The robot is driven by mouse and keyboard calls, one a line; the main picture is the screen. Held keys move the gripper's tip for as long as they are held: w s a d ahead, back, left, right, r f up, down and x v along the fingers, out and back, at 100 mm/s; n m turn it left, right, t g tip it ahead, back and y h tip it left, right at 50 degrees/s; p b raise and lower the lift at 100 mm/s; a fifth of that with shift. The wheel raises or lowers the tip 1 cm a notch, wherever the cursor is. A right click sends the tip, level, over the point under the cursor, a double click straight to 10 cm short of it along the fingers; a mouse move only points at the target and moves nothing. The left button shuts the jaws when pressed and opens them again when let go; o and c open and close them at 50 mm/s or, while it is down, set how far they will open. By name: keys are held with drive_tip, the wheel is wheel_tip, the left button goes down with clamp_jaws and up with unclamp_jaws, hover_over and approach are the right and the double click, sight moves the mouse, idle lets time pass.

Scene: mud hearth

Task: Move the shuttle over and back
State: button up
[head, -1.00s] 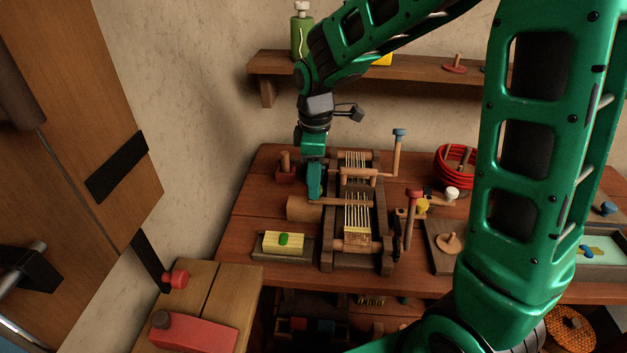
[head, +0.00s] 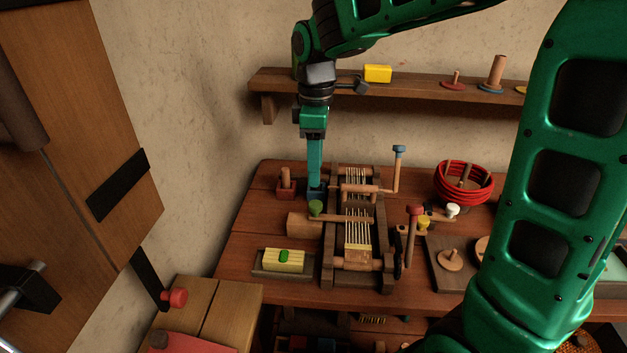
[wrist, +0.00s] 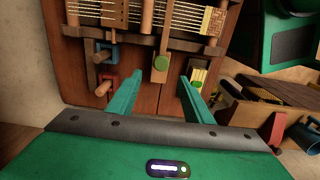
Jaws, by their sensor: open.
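The loom (head: 329,262), a dark wooden frame with pale warp threads, stands on the table. A wooden bar with a green knob (head: 316,208), which looks like the shuttle, lies across it and juts out past its left side. The knob also shows in the wrist view (wrist: 162,62). My gripper (head: 315,186) points down behind the knob in the head view. In the wrist view my gripper (wrist: 160,78) is open and empty, with the knob just beyond the fingertips, roughly centred between them. Their exact height gap is unclear.
Left of the loom are a red peg holder (head: 286,193), a blue one (wrist: 105,54) and a yellow block with a green knob (head: 284,261). Cranks and a red coil bowl (head: 463,190) stand to the right. A shelf (head: 400,88) runs behind.

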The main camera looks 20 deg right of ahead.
sight(333, 216)
drive_tip(key=shift+r, duration=0.7)
